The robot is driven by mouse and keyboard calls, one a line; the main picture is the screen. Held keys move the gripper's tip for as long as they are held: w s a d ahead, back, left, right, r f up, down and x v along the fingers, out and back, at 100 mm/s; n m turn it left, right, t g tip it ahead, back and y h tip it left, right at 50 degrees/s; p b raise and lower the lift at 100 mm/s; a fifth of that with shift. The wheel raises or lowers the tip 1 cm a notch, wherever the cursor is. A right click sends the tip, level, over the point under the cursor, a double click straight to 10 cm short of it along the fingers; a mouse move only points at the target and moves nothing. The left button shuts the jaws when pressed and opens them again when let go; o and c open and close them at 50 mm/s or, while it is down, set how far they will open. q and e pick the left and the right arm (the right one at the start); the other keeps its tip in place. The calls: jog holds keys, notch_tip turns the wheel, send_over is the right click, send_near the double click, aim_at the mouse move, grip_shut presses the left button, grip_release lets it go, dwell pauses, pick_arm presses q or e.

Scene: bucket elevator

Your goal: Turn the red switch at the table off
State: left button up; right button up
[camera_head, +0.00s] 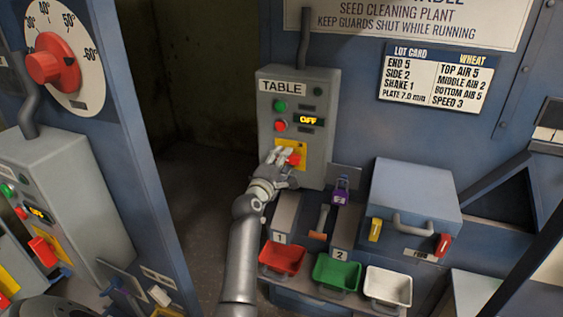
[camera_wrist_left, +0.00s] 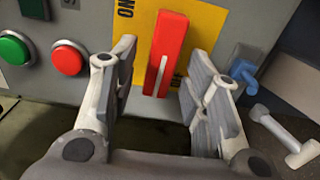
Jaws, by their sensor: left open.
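The grey control box (camera_head: 266,115) labelled TABLE is mounted in the middle of the head view. Its small lit display (camera_head: 310,121) reads OFF. Below, the red switch (camera_head: 295,160) sits on a yellow plate (camera_head: 292,147) and is partly covered by my left gripper (camera_head: 284,161). In the left wrist view the red switch (camera_wrist_left: 166,50) stands between the two open fingers of my left gripper (camera_wrist_left: 163,72), with a gap visible on each side. The letters ON show on the yellow plate (camera_wrist_left: 126,62) beside it. My right gripper is not in view.
A green button (camera_wrist_left: 14,48) and a red button (camera_wrist_left: 66,57) sit beside the switch. A similar box (camera_head: 75,185) with its own red handle is at the left. Red (camera_head: 283,258), green (camera_head: 337,272) and white (camera_head: 388,285) bins lie below, near a blue-grey box (camera_head: 415,185).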

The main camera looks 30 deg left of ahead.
pick_arm(q)
jog(key=shift+s, duration=0.1)
jog(key=v, duration=1.2)
jog(key=shift+f, duration=0.2)
